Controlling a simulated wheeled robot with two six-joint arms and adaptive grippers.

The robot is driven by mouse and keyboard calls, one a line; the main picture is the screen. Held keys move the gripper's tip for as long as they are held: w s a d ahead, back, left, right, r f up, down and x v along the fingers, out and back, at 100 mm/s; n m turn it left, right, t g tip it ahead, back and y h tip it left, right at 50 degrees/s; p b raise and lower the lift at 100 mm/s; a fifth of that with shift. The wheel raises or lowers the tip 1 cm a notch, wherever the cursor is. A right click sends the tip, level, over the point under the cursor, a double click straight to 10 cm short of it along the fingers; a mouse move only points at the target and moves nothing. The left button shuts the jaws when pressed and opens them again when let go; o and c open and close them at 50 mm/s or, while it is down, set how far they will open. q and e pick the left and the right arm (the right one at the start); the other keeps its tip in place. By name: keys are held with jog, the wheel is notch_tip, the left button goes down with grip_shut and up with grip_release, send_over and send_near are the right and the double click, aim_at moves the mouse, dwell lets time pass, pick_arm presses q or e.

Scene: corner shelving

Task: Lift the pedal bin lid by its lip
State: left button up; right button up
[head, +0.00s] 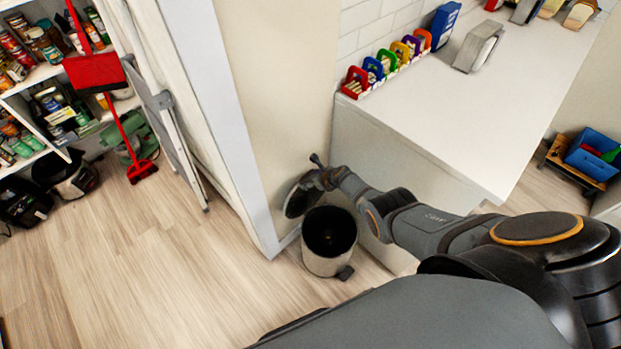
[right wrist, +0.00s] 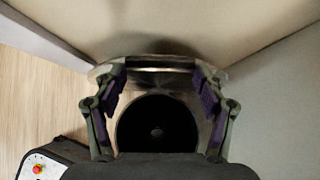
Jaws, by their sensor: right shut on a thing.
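The pedal bin (head: 326,262) is a light metal cylinder on the floor by the wall corner, with a dark pedal at its front right. It is open, and its dark inside shows in the right wrist view (right wrist: 157,128). The dark round lid (head: 297,201) stands tilted up behind the bin's mouth, near the wall. My right gripper (head: 312,180) is at the raised lid, with its fingers shut on the lid. In the right wrist view the fingers are at either side of the lid's edge (right wrist: 157,66). The exact contact is hard to see. My left gripper is not in view.
A white counter (head: 440,110) stands right of the bin, with colourful holders on it. A wall corner is close behind the bin. A folded step ladder (head: 165,120), red broom (head: 120,130) and shelves are at the left.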

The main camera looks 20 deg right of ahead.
jog(key=shift+s+a+f, duration=0.1)
jog(key=shift+s+f, duration=0.35)
jog(key=o, duration=1.7)
jog(key=shift+w+f, duration=0.1)
jog(key=shift+w, duration=0.15)
jog(key=shift+o, duration=0.2)
jog(key=shift+w, duration=0.1)
jog(key=shift+d+r, duration=0.2)
jog(key=shift+r, duration=0.15)
jog(key=shift+s+d+r, duration=0.15)
jog(key=shift+s+r, duration=0.25)
jog(key=shift+s, duration=0.05)
jog(key=v, duration=1)
jog(key=shift+s+r, duration=0.2)
